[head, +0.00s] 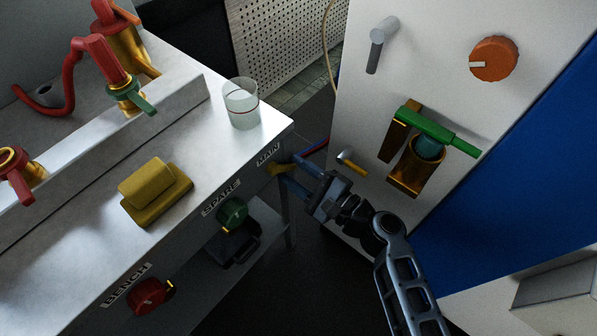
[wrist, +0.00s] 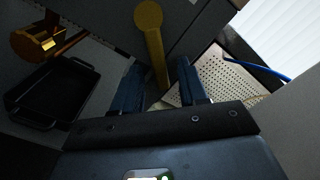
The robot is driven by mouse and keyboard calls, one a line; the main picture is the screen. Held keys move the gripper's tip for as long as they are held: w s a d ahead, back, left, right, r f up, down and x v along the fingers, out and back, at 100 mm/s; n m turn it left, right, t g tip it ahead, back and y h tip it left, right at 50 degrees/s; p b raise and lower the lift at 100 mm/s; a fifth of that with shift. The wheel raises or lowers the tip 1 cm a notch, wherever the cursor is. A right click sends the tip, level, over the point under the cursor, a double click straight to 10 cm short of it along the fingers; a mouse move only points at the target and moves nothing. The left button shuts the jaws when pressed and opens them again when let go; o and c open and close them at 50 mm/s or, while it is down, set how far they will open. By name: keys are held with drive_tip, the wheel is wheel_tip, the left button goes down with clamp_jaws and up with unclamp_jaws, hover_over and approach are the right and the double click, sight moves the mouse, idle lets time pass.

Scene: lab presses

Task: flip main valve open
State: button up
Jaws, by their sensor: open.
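The MAIN label (head: 268,154) is at the right end of the bench front. Below it a small yellow part of the main valve (head: 277,169) shows, mostly hidden by my gripper (head: 289,169). In the wrist view a yellow lever (wrist: 155,50) with a round end runs down between the two blue fingers of my gripper (wrist: 158,78). The fingers are apart, with visible room on both sides of the lever. I cannot tell whether either finger touches it.
The green SPARE valve (head: 232,211) and red BENCH valve (head: 150,295) are left along the bench front. A black tray (head: 234,246) sits on the lower shelf. A glass beaker (head: 241,103) stands near the bench corner. A white panel (head: 400,60) with fittings stands right.

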clamp_jaws()
idle(0.4)
